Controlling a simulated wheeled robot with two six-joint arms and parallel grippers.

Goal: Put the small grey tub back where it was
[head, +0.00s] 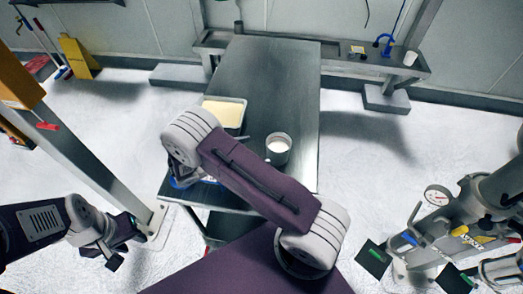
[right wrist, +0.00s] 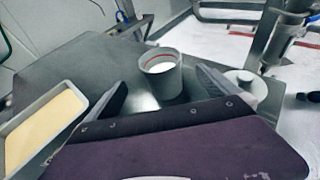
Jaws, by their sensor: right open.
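The small grey tub (head: 278,150), a round cup with white powder in it, stands upright on the steel table (head: 275,65). In the right wrist view the tub (right wrist: 162,68) is straight ahead, near the middle. My right gripper (right wrist: 158,84) is open, its two dark fingers pointing at the tub from either side. I cannot tell whether they touch it. In the head view my purple arm link hides most of this gripper. My left gripper (head: 124,246) is over the floor at lower left, apart from the table, with its fingers spread and empty.
A tray of yellow powder (head: 225,113) sits left of the tub, close to my right gripper. A machine with a gauge (head: 437,195) stands at right. A bench (head: 320,55) with a blue tap is behind. The far part of the table is clear.

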